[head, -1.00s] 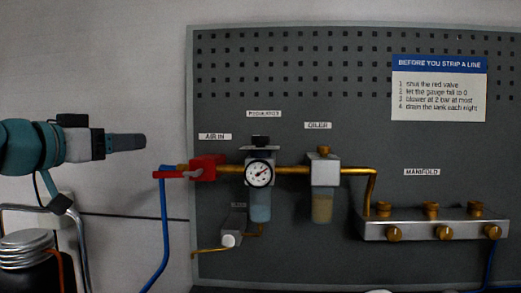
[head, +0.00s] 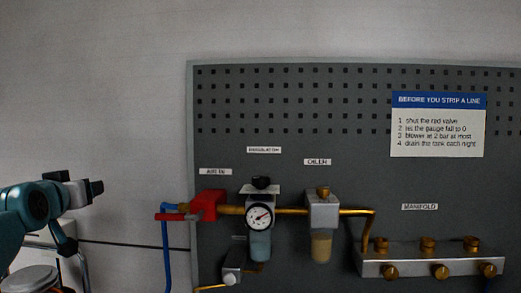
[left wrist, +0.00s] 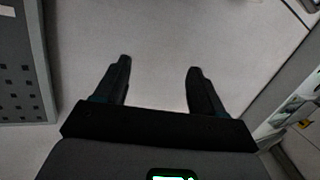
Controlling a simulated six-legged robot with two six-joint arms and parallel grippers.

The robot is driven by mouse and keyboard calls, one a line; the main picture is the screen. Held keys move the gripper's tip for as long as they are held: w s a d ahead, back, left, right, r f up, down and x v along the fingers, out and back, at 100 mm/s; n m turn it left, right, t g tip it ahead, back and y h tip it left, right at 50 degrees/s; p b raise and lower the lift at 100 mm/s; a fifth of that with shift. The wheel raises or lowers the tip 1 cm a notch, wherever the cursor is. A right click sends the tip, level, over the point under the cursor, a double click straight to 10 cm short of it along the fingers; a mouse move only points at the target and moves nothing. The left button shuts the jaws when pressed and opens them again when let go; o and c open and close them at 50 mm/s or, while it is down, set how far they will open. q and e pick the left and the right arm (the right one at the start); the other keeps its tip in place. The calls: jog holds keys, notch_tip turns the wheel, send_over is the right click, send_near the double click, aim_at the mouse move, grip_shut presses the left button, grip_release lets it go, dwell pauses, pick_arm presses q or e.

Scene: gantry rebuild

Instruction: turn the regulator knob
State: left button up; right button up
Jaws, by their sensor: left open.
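The regulator (head: 259,217) hangs on the grey pegboard under its label, with a round white gauge (head: 260,216) in front and a clear bowl below. My left gripper (head: 97,188) is at the left of the head view, well left of the regulator and touching nothing. In the left wrist view my left gripper (left wrist: 158,82) is open, with two dark fingers apart and only plain pale surface between them. My right gripper is not in view.
A red valve (head: 208,205) at the air inlet stands left of the regulator. The oiler (head: 322,210) is to its right, and the manifold (head: 430,260) is lower right. A notice (head: 438,125) hangs above. The wall between my gripper and the pegboard is clear.

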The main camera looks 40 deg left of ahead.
pick_arm(q)
jog(key=w+d+r+m+t+p, duration=0.2)
jog(key=w+r+p, duration=0.2)
jog(key=r+p, duration=0.15)
jog(key=m+t+h+p, duration=0.5)
jog(key=m+h+p, duration=0.2)
jog(key=m+h, duration=0.6)
send_near(254, 181)
jog(key=w+n+h, duration=0.1)
jog(key=w, duration=0.5)
jog(key=w+n+p, duration=0.1)
jog(key=w, duration=0.5)
jog(key=shift+w+d+f+h, duration=0.15)
jog(key=shift+h, duration=0.25)
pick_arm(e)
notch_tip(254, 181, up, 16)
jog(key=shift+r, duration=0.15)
pick_arm(q)
jog(key=c, duration=1)
